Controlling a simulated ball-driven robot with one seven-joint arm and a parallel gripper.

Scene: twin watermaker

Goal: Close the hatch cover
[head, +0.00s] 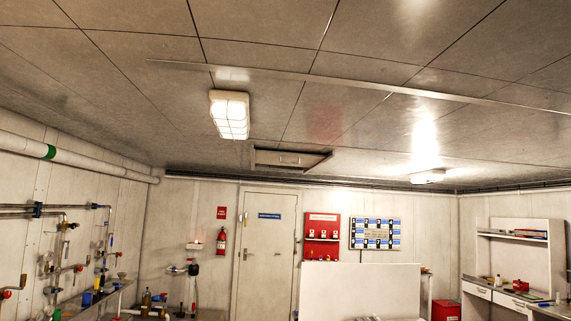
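A hatch (257,150) is set in the grey ceiling near the back wall, above and to the right of the white door. Its cover (290,159) is a light panel with a small handle and appears to hang slightly tilted from the ceiling, with a dark gap around it. I cannot tell exactly how far open it stands. My gripper is not in view.
A ceiling lamp (230,115) hangs left of the hatch, another (427,176) to its right. A white partition (360,291) stands below. Pipes and valves line the left wall; a workbench (513,295) with shelves stands at right.

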